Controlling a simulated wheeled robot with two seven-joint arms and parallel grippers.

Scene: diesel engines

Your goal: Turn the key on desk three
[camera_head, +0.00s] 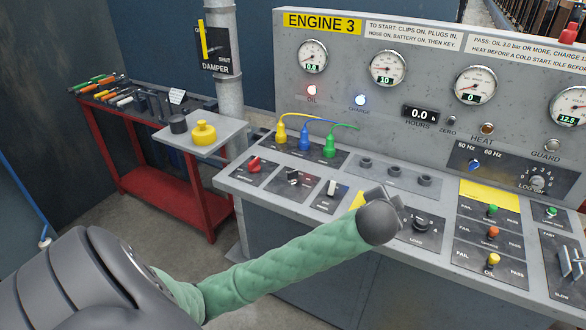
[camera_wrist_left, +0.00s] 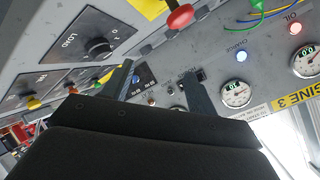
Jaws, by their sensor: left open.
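The grey desk marked ENGINE 3 (camera_head: 440,190) fills the right of the head view. On its sloping front are a red knob (camera_head: 254,163), a small dark control with a pale piece (camera_head: 292,179), and a white switch (camera_head: 331,188). I cannot tell for certain which control is the key. My left gripper (camera_head: 386,196) is above the desk front, by a partly hidden yellow plate (camera_head: 355,201). The wrist view shows its two fingers (camera_wrist_left: 158,72) apart with nothing between them. A red button (camera_wrist_left: 180,17) and the LOAD knob (camera_wrist_left: 98,47) are beyond them. My right gripper is out of view.
Three plugs with cables, including a blue plug (camera_head: 304,137), stand upright on the desk. The OIL lamp (camera_head: 312,90) glows red and the CHARGE lamp (camera_head: 360,100) glows bluish white. A red tool bench (camera_head: 180,206) and a small shelf (camera_head: 222,146) stand to the left.

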